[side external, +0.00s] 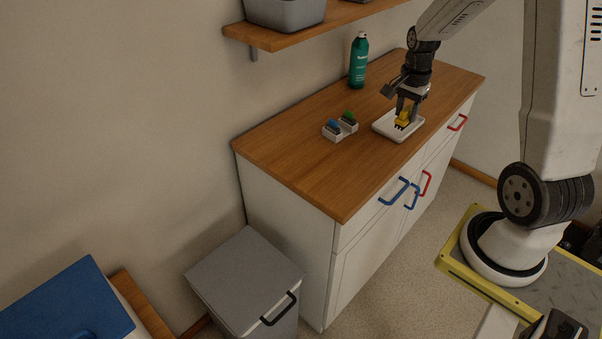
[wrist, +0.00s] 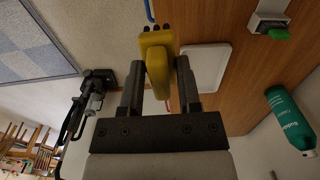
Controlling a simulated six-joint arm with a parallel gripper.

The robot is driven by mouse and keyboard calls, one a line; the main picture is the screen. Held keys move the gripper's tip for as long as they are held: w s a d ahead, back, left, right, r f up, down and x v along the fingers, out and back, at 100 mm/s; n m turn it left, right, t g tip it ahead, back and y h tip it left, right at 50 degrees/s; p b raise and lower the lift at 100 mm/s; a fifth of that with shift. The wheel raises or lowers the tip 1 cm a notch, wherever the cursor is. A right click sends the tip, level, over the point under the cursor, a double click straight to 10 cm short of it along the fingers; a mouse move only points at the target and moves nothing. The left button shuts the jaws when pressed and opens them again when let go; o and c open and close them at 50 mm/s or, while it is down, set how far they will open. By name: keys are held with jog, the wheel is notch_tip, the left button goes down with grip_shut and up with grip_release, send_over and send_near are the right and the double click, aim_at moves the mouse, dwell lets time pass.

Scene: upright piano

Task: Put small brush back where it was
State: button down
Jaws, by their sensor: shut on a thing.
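The small brush looks yellow with a dark lower end in the side view (side external: 403,118). It also shows large in the wrist view (wrist: 157,55). My gripper (side external: 406,108) is shut on it, with one finger on each side in the wrist view (wrist: 159,76). In the side view the brush is over the white tray (side external: 384,128) on the wooden counter. I cannot tell whether it touches the tray. The tray also shows beside the brush in the wrist view (wrist: 214,60) and its visible part is empty.
Two small white holders with a blue item (side external: 333,126) and a green item (side external: 349,115) stand left of the tray. A teal bottle (side external: 358,62) stands at the back. A shelf (side external: 290,38) overhangs the wall. The counter's near left (side external: 320,185) is clear.

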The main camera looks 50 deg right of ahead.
jog(key=s+a, duration=0.4)
jog(key=a, duration=0.1)
jog(key=shift+s, duration=0.2)
jog(key=shift+d+f, duration=0.1)
jog(key=w+d+f, duration=0.1)
jog(key=w+f, duration=0.1)
jog(key=w, duration=0.1)
jog(key=w+d+f, duration=0.2)
jog(key=w+f, duration=0.1)
jog(key=w, duration=0.1)
jog(key=w+d+f, duration=0.2)
jog(key=w+f, duration=0.1)
jog(key=w, duration=0.1)
jog(key=shift+w+d+f, duration=0.1)
jog(key=shift+d, duration=0.15)
jog(key=shift+w+d+f, duration=0.2)
jog(key=shift+w+f, duration=0.25)
jog(key=shift+f, duration=0.1)
jog(key=shift+w+d+f, duration=0.1)
jog(key=shift+w+f, duration=0.05)
jog(key=shift+f, duration=0.1)
jog(key=shift+w+f, duration=0.1)
jog(key=shift+f, duration=1.45)
